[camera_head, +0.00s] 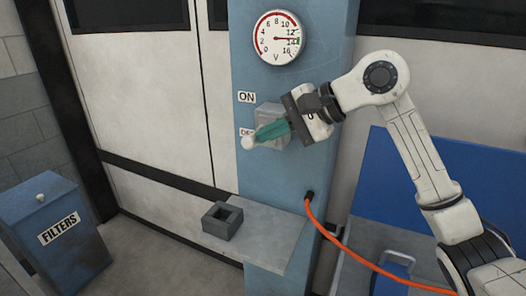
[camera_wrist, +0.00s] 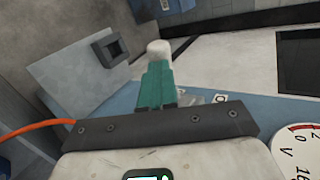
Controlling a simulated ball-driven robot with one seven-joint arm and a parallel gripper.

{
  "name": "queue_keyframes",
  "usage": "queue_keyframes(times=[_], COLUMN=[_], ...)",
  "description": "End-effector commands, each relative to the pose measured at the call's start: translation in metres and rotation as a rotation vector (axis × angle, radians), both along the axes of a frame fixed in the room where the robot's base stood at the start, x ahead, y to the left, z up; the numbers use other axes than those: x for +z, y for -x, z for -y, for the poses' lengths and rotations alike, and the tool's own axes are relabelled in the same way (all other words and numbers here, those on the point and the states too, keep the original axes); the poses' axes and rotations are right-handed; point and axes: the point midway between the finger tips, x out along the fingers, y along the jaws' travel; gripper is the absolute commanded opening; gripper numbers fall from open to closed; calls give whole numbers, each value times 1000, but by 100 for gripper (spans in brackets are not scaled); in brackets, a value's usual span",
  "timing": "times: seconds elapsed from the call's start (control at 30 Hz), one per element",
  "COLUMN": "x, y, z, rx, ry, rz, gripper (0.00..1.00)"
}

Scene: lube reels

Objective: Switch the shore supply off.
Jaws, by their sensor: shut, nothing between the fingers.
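The shore supply switch is a grey box (camera_head: 268,114) on the blue column, between an ON label (camera_head: 246,97) above and a partly covered lower label (camera_head: 245,132) that seems to read OFF. Its lever ends in a white knob (camera_head: 248,142), which is down beside the lower label. The knob also shows in the wrist view (camera_wrist: 158,49), just past my fingertips. My gripper (camera_head: 261,134) is shut and empty, its teal fingers pointing left and slightly down at the knob. I cannot tell whether they touch it. The fingers hide most of the lever.
A voltmeter (camera_head: 277,38) above the switch reads about 14. A grey square socket block (camera_head: 222,221) sits on a ledge (camera_head: 262,236) below. An orange cable (camera_head: 340,246) leaves the column at lower right. A blue FILTERS bin (camera_head: 55,235) stands at left.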

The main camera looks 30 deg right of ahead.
Motion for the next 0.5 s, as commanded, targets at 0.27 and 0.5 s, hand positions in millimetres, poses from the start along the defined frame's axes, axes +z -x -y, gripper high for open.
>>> queue_keyframes(times=[0.27,0.5], x=[-21,-32], y=[3,5], z=[3,0], rx=[1,1], ry=[170,322], rz=[122,234], gripper=[0,0])
